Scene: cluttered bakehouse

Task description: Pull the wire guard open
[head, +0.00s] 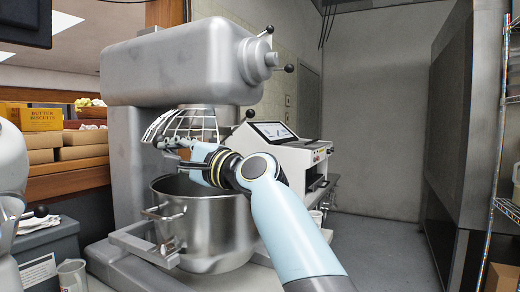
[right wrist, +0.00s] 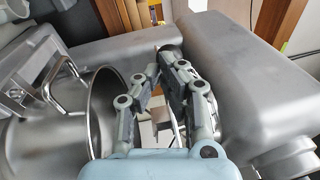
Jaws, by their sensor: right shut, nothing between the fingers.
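The wire guard (head: 190,124) is a curved cage of pale bars under the head of the grey mixer (head: 185,62), above the steel bowl (head: 205,225). My right gripper (head: 176,153) is at the guard's lower front edge, over the bowl's rim, and overlaps the guard in the head view. I cannot tell whether they touch. In the right wrist view its fingers (right wrist: 160,62) are closed together with nothing between them, and the bowl (right wrist: 85,112) is at their left. The guard is mostly hidden behind the fingers there. My left gripper is out of view.
A machine with a tilted screen (head: 273,131) stands behind my right arm. Boxes (head: 35,119) sit on a wooden shelf at the left. A clear jug (head: 72,275) is at the lower left. A wire rack (head: 505,190) stands at the right, with open floor before it.

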